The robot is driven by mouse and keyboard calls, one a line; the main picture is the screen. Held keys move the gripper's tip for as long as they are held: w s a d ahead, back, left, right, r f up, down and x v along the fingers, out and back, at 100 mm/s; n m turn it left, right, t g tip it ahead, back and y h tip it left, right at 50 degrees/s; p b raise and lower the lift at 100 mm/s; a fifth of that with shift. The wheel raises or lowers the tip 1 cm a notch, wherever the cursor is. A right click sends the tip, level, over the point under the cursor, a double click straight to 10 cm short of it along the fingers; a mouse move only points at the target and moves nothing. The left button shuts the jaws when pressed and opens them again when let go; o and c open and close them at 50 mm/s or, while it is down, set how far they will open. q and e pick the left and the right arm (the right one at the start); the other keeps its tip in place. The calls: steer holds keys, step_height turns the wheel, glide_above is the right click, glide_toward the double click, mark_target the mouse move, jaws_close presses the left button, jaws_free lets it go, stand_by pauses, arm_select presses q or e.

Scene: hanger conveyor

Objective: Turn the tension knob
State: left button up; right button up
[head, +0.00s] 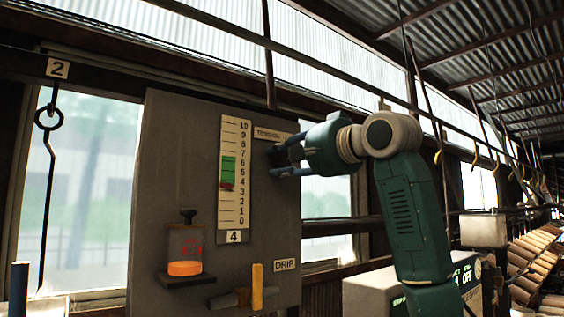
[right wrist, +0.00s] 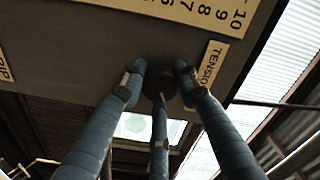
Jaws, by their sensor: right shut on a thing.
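The tension knob (right wrist: 160,88) is dark and round, mounted on the grey panel (head: 180,120) beside the TENSION label (right wrist: 211,66). My right gripper (head: 276,162) is at the panel's right side, below that label. In the right wrist view its three blue fingers (right wrist: 158,85) are closed around the knob, which they partly cover. In the head view the knob is hidden behind the fingers. The scale (head: 233,210) runs from 0 to 10 with a green band (head: 228,168). A red marker (head: 227,187) sits near 4, at the band's lower end. My left gripper is not in view.
Lower on the panel are an orange-lit glass cup (head: 185,250) on a bracket and a yellow lever (head: 257,287) by the DRIP label (head: 285,265). A grey box with a display (head: 465,277) stands at lower right.

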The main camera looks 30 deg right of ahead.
steer(key=shift+s+d+r, duration=0.1)
steer(key=shift+s+r, duration=0.05)
steer(key=shift+r, duration=0.2)
steer(key=o, duration=1.1)
steer(key=shift+o, duration=0.2)
steer(key=shift+d+f, duration=0.1)
steer(key=shift+f, duration=0.05)
steer(key=s, duration=1.2)
steer(key=shift+d, duration=0.45)
